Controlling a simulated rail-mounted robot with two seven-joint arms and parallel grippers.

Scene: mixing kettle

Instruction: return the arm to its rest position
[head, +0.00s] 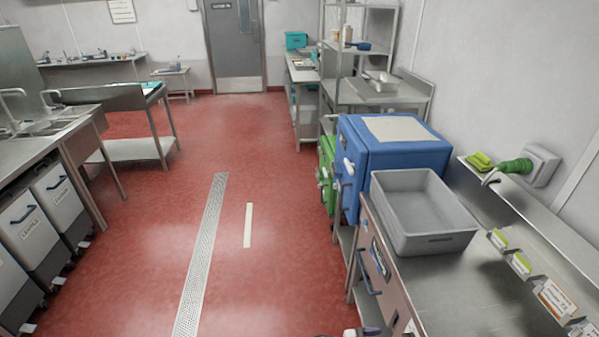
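Neither of my grippers can be made out in the head view. A small dark and whitish piece (362,332) is cut off by the bottom edge, right of the middle. Too little of it shows to tell whether it is part of my arm. No kettle can be made out in this view.
A grey bin (425,240) sits on the steel counter (465,300) at right, beside a blue box (400,152). A green plug (515,166) is at the wall socket. Sinks and white bins (70,205) stand left. The red floor (280,260) between is clear.

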